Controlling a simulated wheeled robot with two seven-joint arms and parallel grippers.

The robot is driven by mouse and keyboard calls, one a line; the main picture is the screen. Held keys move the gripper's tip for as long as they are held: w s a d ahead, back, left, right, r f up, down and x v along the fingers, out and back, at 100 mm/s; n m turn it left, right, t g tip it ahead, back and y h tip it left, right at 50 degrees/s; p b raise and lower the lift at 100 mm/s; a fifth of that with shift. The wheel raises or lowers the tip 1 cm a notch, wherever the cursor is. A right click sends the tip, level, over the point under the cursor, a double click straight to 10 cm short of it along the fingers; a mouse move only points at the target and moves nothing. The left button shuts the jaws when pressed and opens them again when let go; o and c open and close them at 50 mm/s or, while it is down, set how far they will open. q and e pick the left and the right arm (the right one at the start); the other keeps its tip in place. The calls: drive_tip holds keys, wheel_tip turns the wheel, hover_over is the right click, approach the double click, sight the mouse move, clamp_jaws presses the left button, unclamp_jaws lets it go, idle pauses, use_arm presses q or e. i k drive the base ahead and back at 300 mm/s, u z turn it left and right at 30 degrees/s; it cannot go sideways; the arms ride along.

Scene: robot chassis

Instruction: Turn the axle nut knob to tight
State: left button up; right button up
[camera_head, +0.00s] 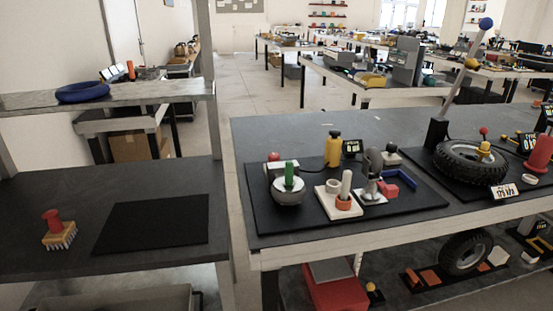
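A black tire (455,164) lies flat on a dark mat at the right of the workbench. A yellow knob (484,150) stands up at the wheel's centre and looks like the axle nut knob. It is too small to tell its turn position. A white label (505,191) with dark marks sits at the tire's front edge, its text unreadable. A tall grey lever with a blue ball (486,23) rises behind the tire. Neither of my grippers is in view.
A second dark mat (265,217) holds a green-handled part, a yellow bottle (333,149) and several small parts. A red cylinder (541,150) stands right of the tire. A shelf unit at left holds a brush (60,235). An aisle separates shelf and bench.

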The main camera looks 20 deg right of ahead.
sight(273, 157)
drive_tip(key=k, duration=0.4)
drive_tip(key=z, duration=1.25)
drive_tip(key=i, duration=0.75)
drive_tip(key=u, duration=0.15)
